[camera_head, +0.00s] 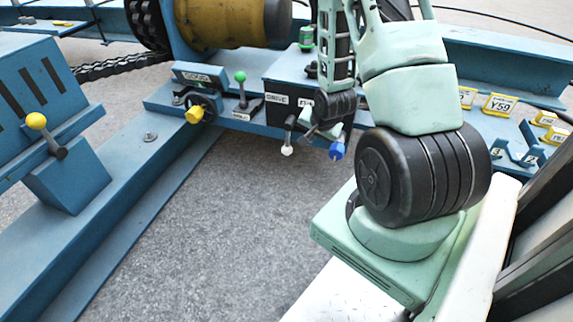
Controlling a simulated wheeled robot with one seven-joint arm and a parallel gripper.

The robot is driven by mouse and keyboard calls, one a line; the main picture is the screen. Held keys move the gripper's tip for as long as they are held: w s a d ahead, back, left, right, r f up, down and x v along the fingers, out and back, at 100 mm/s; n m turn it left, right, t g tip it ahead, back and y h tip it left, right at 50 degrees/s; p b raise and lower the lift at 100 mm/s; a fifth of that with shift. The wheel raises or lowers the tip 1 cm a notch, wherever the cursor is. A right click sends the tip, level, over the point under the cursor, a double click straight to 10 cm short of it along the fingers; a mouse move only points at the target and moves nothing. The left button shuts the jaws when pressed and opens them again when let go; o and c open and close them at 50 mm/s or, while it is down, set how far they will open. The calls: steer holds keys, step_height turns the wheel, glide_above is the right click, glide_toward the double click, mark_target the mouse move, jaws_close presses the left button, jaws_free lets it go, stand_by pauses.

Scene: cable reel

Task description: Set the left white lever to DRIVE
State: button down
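The left white lever (288,138) is on the front of a dark control box. Its white knob hangs straight down from a dark pivot. A DRIVE label (277,98) sits on the box above and slightly left of the pivot. A second label (305,102) to its right is partly hidden by my arm. My gripper (313,134) is low in front of the box, just right of the white lever. It looks apart from the white knob, but contact near the shaft is unclear. Its fingers are small and dark, and I cannot tell whether they are open.
A blue knob (337,149) hangs close to the right of my gripper. To the left are a yellow knob (194,114) and a green-topped lever (240,77). A yellow ball lever (37,121) stands at far left. Grey floor (235,220) is open in front of the blue frame.

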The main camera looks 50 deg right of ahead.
mark_target(283, 151)
steer(key=w+a+b+x, duration=0.1)
steer(key=w+b+x, duration=0.1)
steer(key=b+x, duration=0.6)
steer(key=shift+x, duration=2.45)
steer(key=shift+w+t, duration=0.2)
steer(key=shift+t, duration=0.1)
steer(key=shift+w+a+f+m+t+y, duration=0.1)
steer(key=shift+w+a+m+t+y, duration=0.15)
steer(key=shift+w+m+t, duration=0.35)
steer(key=w+t, duration=0.1)
steer(key=t+y+p, duration=0.1)
steer(key=t, duration=0.1)
steer(key=shift+w+a, duration=0.4)
steer(key=shift+w+a+m+t+p, duration=0.2)
steer(key=shift+w+m+t+p, duration=0.1)
steer(key=shift+w+t+p, duration=0.15)
steer(key=shift+w+a+p, duration=0.15)
steer(key=shift+w+p, duration=0.2)
steer(key=shift+p, duration=0.15)
steer(key=shift+w, duration=0.1)
